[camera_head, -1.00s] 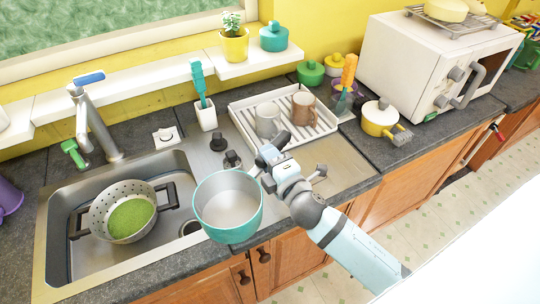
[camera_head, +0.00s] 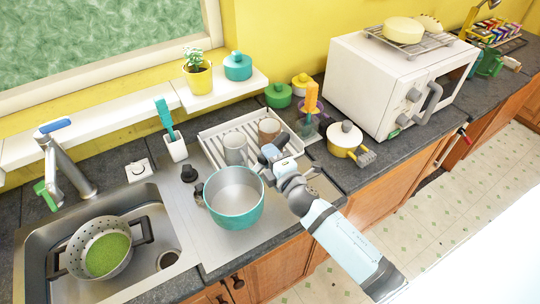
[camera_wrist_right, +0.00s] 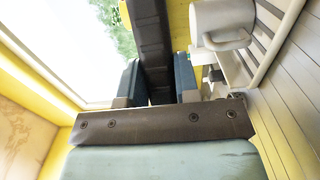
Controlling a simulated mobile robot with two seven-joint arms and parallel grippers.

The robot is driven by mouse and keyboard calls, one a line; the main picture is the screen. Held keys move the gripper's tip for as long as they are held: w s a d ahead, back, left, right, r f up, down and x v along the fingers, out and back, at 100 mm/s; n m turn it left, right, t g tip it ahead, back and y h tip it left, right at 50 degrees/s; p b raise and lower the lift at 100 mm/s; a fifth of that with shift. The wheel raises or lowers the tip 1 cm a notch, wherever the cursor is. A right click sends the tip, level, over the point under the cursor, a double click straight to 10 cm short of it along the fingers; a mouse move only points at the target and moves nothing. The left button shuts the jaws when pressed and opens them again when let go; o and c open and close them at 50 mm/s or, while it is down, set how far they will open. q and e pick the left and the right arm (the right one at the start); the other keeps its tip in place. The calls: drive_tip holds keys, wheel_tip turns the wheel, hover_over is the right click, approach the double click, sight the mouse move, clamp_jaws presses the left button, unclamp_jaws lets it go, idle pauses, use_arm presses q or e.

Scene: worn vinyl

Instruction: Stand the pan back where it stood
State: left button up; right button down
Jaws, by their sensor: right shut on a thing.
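The teal pan (camera_head: 236,210), pale inside and empty, is upright over the steel drainboard (camera_head: 205,248), right of the sink. I cannot tell whether its base touches the steel. My right gripper (camera_head: 268,160) is at the pan's upper right side, shut on its handle. In the right wrist view, a dark handle bar (camera_wrist_right: 153,40) runs between the two fingers (camera_wrist_right: 160,85); the pan's body is not clear there. My left gripper is not in view.
A white dish rack (camera_head: 212,134) with two mugs stands just behind the pan. The sink (camera_head: 35,250) holds a colander (camera_head: 92,240) with a green sponge-like disc. Dark knobs (camera_head: 188,174) stand left of the pan. A yellow pot (camera_head: 343,142) and a microwave (camera_head: 385,85) are at right.

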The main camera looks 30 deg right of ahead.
drive_tip(key=shift+r, duration=0.1)
drive_tip(key=shift+f+b, duration=0.95)
drive_tip(key=shift+f, duration=0.15)
wheel_tip(320, 180, down, 4)
drive_tip(key=b, duration=0.3)
drive_tip(key=shift+r, duration=0.2)
drive_tip(key=shift+f, duration=0.15)
idle(0.6)
drive_tip(key=shift+f+b, duration=0.6)
drive_tip(key=shift+b, duration=0.2)
